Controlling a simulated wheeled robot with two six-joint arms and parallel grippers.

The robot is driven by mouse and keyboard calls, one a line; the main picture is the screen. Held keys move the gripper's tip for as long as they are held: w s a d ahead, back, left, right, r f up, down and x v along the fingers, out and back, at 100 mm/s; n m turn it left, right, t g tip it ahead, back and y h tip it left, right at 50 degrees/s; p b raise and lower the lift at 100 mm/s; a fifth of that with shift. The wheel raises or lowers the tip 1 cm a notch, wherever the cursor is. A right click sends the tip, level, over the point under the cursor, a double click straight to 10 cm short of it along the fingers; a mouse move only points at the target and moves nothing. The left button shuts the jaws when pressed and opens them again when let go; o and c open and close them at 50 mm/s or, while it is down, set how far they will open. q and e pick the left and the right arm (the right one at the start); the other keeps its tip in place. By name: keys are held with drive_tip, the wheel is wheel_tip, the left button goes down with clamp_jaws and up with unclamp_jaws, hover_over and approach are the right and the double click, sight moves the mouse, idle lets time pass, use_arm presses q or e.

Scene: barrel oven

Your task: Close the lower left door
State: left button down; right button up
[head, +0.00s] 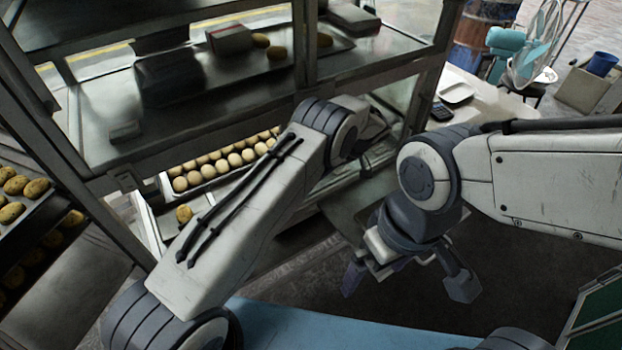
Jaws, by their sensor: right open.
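A metal rack or oven frame with glass-like panels (215,95) fills the upper left of the head view. Its lower opening holds a tray of pale dough balls (222,163). A flat grey-green panel (362,203) stands out from the lower right of this opening; I cannot tell for sure whether it is the lower left door. My right gripper (408,284) points downward with its fingers apart and empty, in front of that panel. My left arm crosses the lower opening and hides part of it; my left gripper is hidden.
A rack with trays of browned buns (30,200) stands at the far left. A white table (485,105) with a dark calculator-like object (441,112) is behind on the right. A teal fan (535,45) and a blue bucket (602,63) stand beyond. Dark floor (400,310) is open below.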

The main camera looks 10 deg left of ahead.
use_arm(q)
drive_tip(key=shift+s+a+f+p, duration=0.25)
drive_tip(key=shift+s+a+p, duration=0.2)
drive_tip(key=shift+s+a, duration=0.3)
drive_tip(key=shift+s+a+f+p, duration=0.2)
drive_tip(key=shift+s+a+p, duration=0.25)
drive_tip(key=shift+s+a, duration=0.25)
